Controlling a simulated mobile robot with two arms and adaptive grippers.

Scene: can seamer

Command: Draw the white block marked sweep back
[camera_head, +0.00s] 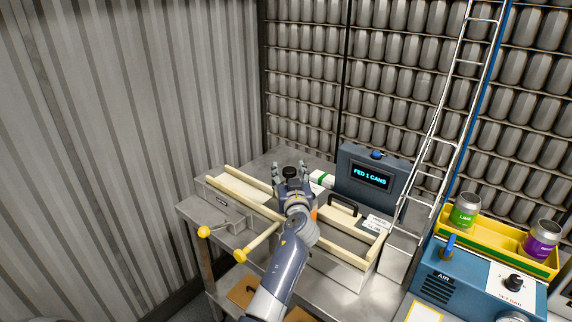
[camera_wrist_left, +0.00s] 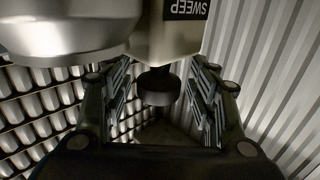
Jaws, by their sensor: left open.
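The white block marked SWEEP (camera_wrist_left: 172,32) shows in the left wrist view at the top, its dark label upside down. A short black knob (camera_wrist_left: 158,84) juts from it. My left gripper (camera_head: 290,172) is open over the long feed table, with its fingers on either side of a black knob top in the head view. In the left wrist view the knob stands between the two fingers, with gaps on both sides. I cannot tell whether either finger touches it. In the head view the block's body is hidden behind my gripper and arm. My right gripper is not in view.
Cream rails (camera_head: 245,208) and two yellow-knobbed levers (camera_head: 240,256) lie around my left arm. A grey display box (camera_head: 372,178) reading "FED 1 CANS" stands behind. A black-handled cover (camera_head: 343,204) is to the right. A yellow tray (camera_head: 483,238) holds two labelled cans.

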